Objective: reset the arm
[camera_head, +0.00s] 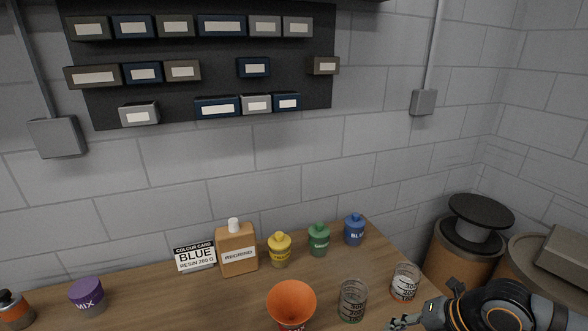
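My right gripper (403,322) is at the bottom edge of the view, low over the front right of the table, below a measuring cup with orange at its base (404,283). Its arm comes in from the right. Its fingers are small and partly cut off, so I cannot tell whether they are open or shut. My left arm and gripper are not in view.
The wooden table (225,300) holds an orange funnel (291,302), a clear cup (353,301), yellow (279,250), green (319,240) and blue (354,230) bottles, a regrind jug (237,250), a colour card (195,256) and a MIX pot (87,297). Drums (463,260) stand right.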

